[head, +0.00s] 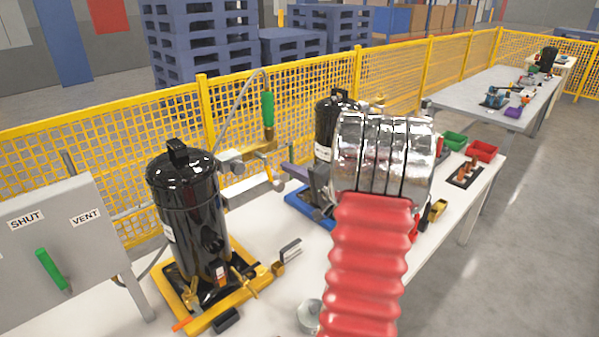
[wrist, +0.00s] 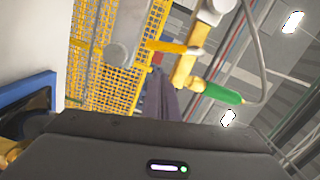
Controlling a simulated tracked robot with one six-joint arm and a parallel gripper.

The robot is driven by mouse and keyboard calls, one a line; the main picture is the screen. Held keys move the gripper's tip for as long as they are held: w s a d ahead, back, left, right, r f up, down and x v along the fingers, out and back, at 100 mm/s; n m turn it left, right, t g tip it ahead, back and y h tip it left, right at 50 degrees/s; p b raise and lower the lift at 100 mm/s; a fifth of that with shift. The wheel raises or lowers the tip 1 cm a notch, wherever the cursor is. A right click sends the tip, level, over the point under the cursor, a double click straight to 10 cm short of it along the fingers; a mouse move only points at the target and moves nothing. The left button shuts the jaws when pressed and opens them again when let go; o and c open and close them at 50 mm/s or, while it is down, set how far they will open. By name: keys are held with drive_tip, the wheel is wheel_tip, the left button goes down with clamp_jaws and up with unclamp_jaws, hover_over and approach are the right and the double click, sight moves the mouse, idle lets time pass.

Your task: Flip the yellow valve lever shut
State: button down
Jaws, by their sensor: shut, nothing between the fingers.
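The yellow valve lever (wrist: 172,47) shows in the wrist view as a short bar, one end against a brass-coloured fitting (wrist: 184,70). A green handle (wrist: 222,93) extends from that fitting. In the head view the green handle (head: 267,110) stands upright behind the front black cylinder, with the yellow lever (head: 262,148) small below it. My gripper (wrist: 165,150) shows as a dark housing across the bottom of the wrist view, apart from the lever. It is shut and empty. My arm covers much of the head view's middle; the fingertips are not clear.
A black cylinder (head: 190,215) stands on a yellow frame on the white table (head: 245,318). A grey panel (head: 85,235) marked SHUT and VENT has a green lever. Another black cylinder (head: 325,140) stands behind my arm. Yellow mesh fencing (head: 300,105) runs behind the table.

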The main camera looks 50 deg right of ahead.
drive_tip(key=a, duration=0.2)
drive_tip(key=shift+w+a+f, duration=0.3)
drive_tip(key=shift+w+a, duration=0.05)
drive_tip(key=shift+w, duration=0.05)
drive_tip(key=shift+a, duration=0.1)
